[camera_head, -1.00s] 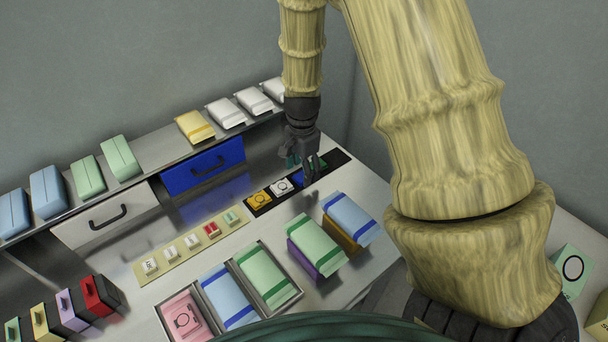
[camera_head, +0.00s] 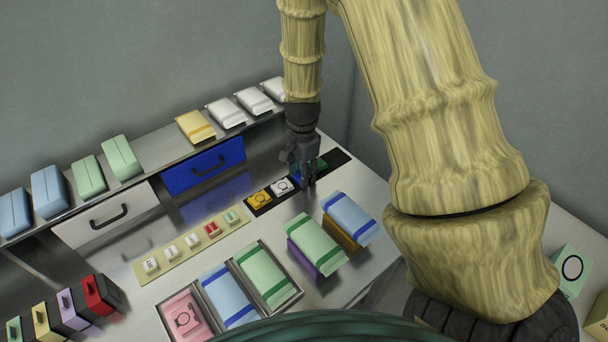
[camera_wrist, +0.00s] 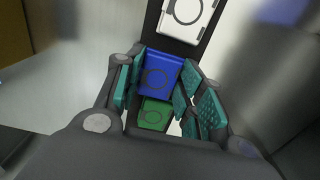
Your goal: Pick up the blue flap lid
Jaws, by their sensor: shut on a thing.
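The blue flap lid (camera_wrist: 160,72) is a small blue square with a round outline. In the wrist view it sits between the fingers of my gripper (camera_wrist: 157,92), which is shut on it. In the head view my gripper (camera_head: 306,178) is down at the black strip (camera_head: 337,158), and its fingers hide most of the lid. A white flap lid (camera_head: 281,187) lies beside it in the strip. A green flap lid (camera_wrist: 154,114) lies on the other side. I cannot tell whether the blue lid is clear of the strip.
A yellow flap lid (camera_head: 259,199) is at the strip's left end. Green (camera_head: 316,246) and blue (camera_head: 350,219) packs stand close in front. A blue drawer (camera_head: 203,167) is behind to the left, under a shelf with white packs (camera_head: 254,100).

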